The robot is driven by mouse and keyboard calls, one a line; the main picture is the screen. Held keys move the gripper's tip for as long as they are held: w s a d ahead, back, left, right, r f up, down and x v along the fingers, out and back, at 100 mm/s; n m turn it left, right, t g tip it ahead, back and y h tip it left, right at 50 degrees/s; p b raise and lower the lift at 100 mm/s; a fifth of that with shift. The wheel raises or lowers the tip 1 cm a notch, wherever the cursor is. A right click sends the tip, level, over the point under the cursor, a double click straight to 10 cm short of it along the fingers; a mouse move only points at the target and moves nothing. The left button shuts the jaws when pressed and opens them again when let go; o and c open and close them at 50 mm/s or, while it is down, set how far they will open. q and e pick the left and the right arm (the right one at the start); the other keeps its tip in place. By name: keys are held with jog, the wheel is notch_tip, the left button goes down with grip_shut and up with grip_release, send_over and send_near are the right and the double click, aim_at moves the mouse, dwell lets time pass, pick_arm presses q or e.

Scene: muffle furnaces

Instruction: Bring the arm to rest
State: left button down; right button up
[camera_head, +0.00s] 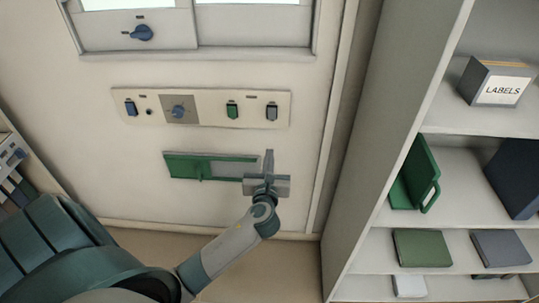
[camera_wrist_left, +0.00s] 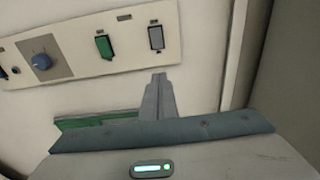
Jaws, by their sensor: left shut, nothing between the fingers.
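My left arm comes in from the lower left in the head view, and its gripper (camera_head: 268,160) points up in front of the furnace's front face. The gripper is shut and empty, just at the right end of a green-framed sliding panel (camera_head: 183,166). I cannot tell whether it touches the panel. In the left wrist view the closed fingers (camera_wrist_left: 158,85) stand below the switch panel (camera_wrist_left: 85,52), with part of the green frame (camera_wrist_left: 90,119) showing behind them. My right gripper is in neither view.
Above is a control strip (camera_head: 209,120) with switches and a blue knob (camera_head: 179,111). Higher up is another blue knob (camera_head: 142,33). At right, shelves hold a LABELS box (camera_head: 497,82), a green binder (camera_head: 416,178) and books. A grey side wall (camera_head: 372,150) stands between.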

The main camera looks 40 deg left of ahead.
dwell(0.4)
pick_arm(q)
jog(key=s+d+f+n+g+h, duration=0.25)
jog(key=s+f, duration=0.25)
jog(key=f, duration=0.8)
jog(key=s+d+f+n+g+h, duration=0.15)
jog(key=s+f+n, duration=0.3)
jog(key=f, duration=0.75)
jog(key=s+d+f+n+g+h, duration=0.1)
jog(key=s+f+n+g+h, duration=0.3)
jog(key=f, duration=0.9)
jog(key=s+d+f+n+g, duration=0.2)
jog(key=s+f+n, duration=0.3)
jog(key=s, duration=0.8)
jog(key=s+d+f+n+g, duration=0.1)
jog(key=s+d+f+n, duration=0.2)
jog(key=s, duration=1.1)
jog(key=s+d+f+n+g, duration=0.2)
jog(key=s+f+n, duration=0.6)
jog(key=s+f, duration=0.4)
jog(key=shift+s+d+f+g+h, duration=0.3)
jog(key=shift+s+d+h, duration=0.1)
jog(key=shift+s+d, duration=0.25)
jog(key=shift+a, duration=0.1)
